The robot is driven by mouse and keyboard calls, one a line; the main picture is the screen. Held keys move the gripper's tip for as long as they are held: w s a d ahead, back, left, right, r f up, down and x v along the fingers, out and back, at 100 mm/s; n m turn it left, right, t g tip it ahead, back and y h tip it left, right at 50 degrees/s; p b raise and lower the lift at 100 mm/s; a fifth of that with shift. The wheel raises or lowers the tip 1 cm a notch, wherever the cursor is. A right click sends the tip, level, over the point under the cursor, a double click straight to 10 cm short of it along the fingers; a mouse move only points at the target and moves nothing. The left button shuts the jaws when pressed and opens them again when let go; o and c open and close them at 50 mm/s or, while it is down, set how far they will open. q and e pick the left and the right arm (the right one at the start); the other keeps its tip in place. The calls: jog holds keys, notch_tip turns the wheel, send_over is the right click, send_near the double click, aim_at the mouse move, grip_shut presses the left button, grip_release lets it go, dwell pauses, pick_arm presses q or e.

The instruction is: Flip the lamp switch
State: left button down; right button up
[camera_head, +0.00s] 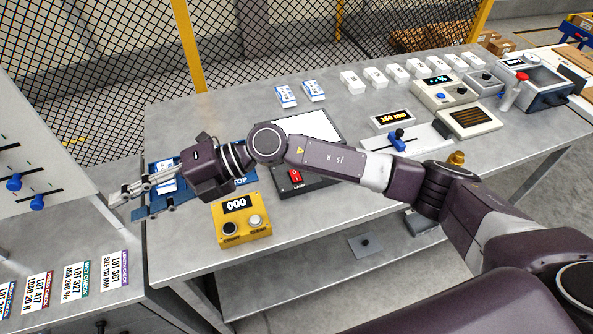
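The lamp switch (296,176) is a small red rocker marked LAMP. It sits on the front edge of a dark box (325,177) with a white panel (306,127) on top, on the grey bench. My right arm comes in from the right and passes over this box, hiding part of it. My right gripper (128,193) is left of the switch, well away from it, over the blue tray at the bench's left end. Whether its fingers are open or shut is unclear. My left gripper is out of view.
A yellow counter (240,219) reading 000 stands in front of the lamp box. A blue tray (150,210) lies under my gripper with a white-and-blue packet (165,176). A blue-knobbed slide gauge (420,139) and display (392,118) stand right. A mesh fence (120,60) is behind.

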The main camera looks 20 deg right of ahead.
aim_at(297, 178)
jog(key=w+d+f+h, duration=0.2)
jog(key=d+f+h, duration=0.1)
jog(key=d, duration=0.2)
jog(key=w+d+f+n+h, duration=0.1)
jog(key=w+d+f+h, duration=0.1)
jog(key=d+f+h, duration=0.1)
jog(key=w+d+f+h, duration=0.2)
jog(key=d+f+h, duration=0.1)
jog(key=d, duration=0.5)
jog(key=shift+w+d+f+n, duration=0.1)
jog(key=shift+w+f+n, duration=0.05)
jog(key=shift+f, duration=0.3)
jog(key=shift+w+f+n, duration=0.15)
jog(key=shift+f, duration=0.3)
jog(key=w+d+r+m+h, duration=0.1)
jog(key=w+d+h, duration=0.2)
jog(key=d, duration=0.6)
jog(key=w+d+m+h, duration=0.1)
jog(key=w+d+h, duration=0.15)
jog(key=d, duration=0.55)
jog(key=shift+t+h, duration=0.3)
jog(key=shift+h, duration=0.15)
jog(key=f+p, duration=0.1)
jog(key=f, duration=0.1)
jog(key=f+p, duration=0.1)
jog(key=f, duration=0.3)
jog(key=shift+s+d+p, duration=0.2)
jog(key=shift+d+p, duration=0.05)
jog(key=shift+p, duration=0.15)
jog(key=shift+f, duration=0.7)
